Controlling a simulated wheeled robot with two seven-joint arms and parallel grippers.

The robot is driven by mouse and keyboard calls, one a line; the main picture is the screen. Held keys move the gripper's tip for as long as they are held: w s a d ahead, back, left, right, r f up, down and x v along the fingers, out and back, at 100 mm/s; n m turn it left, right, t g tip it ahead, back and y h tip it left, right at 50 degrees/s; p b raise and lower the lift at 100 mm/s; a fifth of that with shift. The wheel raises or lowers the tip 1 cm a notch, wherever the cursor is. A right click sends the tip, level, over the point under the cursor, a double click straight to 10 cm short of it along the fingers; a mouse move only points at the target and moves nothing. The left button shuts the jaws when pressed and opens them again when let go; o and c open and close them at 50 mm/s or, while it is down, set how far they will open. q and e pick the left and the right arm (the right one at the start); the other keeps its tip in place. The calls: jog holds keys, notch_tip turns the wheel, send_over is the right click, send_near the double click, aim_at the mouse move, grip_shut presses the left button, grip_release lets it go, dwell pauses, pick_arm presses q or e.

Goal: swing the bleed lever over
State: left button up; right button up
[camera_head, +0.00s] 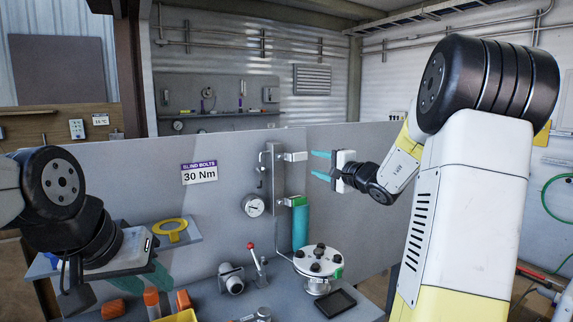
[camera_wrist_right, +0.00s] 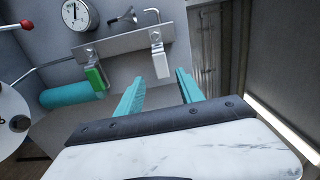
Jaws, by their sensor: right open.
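A narrow upright metal plate on the grey panel carries a white-ended lever (camera_head: 296,156) above a green-ended lever (camera_head: 297,201). A red-knobbed lever (camera_head: 252,248) stands on the bench. No label shows which one is the bleed lever. My right gripper (camera_head: 321,165) is open, its teal fingers pointing at the white-ended lever with a small gap. In the right wrist view, the white lever end (camera_wrist_right: 160,62) lies just beyond and between the open fingertips (camera_wrist_right: 160,76); the green end (camera_wrist_right: 96,77) is to the left. My left gripper (camera_head: 150,272) is low at the left, its fingers mostly hidden.
A pressure gauge (camera_head: 253,205) is left of the plate and a teal cylinder (camera_head: 300,230) hangs below the levers. A round bolted flange (camera_head: 318,261) and a black tray (camera_head: 335,302) stand on the bench. A yellow handwheel (camera_head: 171,231) is near my left arm.

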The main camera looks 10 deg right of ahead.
aim_at(302, 157)
jog(key=shift+m, duration=0.3)
jog(key=shift+d+x, duration=0.2)
jog(key=shift+x, duration=2.1)
jog(key=shift+d+x, duration=0.25)
jog(key=shift+x, duration=2.05)
jog(key=shift+w, duration=0.25)
jog(key=shift+c, duration=0.5)
grip_shut()
